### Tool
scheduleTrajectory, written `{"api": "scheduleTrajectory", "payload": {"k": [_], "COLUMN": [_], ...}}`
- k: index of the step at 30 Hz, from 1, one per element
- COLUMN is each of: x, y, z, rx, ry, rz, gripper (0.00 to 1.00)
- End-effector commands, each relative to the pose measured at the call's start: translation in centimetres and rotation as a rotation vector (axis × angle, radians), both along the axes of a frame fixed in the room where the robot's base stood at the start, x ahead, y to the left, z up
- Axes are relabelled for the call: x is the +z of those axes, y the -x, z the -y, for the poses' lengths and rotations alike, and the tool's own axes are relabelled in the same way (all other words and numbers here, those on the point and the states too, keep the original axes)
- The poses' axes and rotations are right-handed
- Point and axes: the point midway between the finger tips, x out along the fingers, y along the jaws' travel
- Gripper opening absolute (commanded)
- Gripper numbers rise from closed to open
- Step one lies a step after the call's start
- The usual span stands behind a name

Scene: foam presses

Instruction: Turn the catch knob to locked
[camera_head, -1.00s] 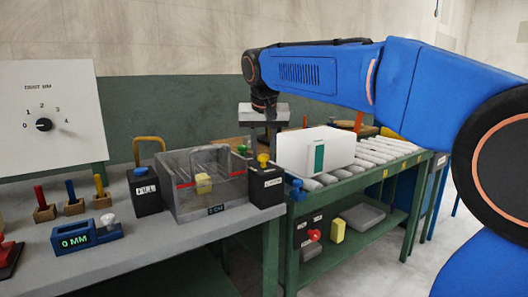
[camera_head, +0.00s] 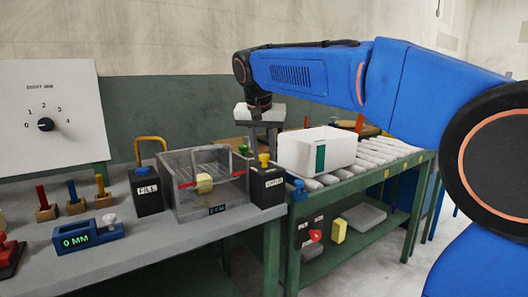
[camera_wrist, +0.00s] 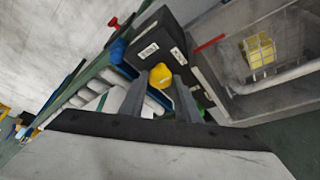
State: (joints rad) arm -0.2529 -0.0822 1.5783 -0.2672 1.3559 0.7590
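The catch knob looks to be the yellow knob (camera_head: 264,158) on top of a black labelled box (camera_head: 268,187) at the right end of the bench; the label is too small to read surely. My gripper (camera_head: 265,147) hangs pointing down just above it. In the wrist view the yellow knob (camera_wrist: 160,76) shows between the two grey fingertips (camera_wrist: 159,86), with the black box (camera_wrist: 157,42) behind. The fingers are apart; I cannot tell whether they touch the knob.
A clear-walled press (camera_head: 205,185) with a yellow block (camera_head: 204,183) stands just left of the box. A white carton (camera_head: 316,150) lies on the roller conveyor (camera_head: 380,153) to the right. A green knob (camera_head: 243,150) and blue knob (camera_head: 298,187) are close by.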

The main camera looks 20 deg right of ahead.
Motion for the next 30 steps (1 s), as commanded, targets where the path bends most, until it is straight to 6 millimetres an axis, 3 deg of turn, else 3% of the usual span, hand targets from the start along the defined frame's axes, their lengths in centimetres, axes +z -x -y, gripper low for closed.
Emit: {"api": "scheduleTrajectory", "payload": {"k": [3,16,30], "x": [0.0,1.0,9.2], "y": [0.0,0.3,3.3], "z": [0.0,-0.2,-1.8], "rx": [0.0,0.001,0.002], "ry": [0.0,0.0,0.0], "rz": [0.0,0.001,0.002], "gripper": [0.47,0.47,0.47]}}
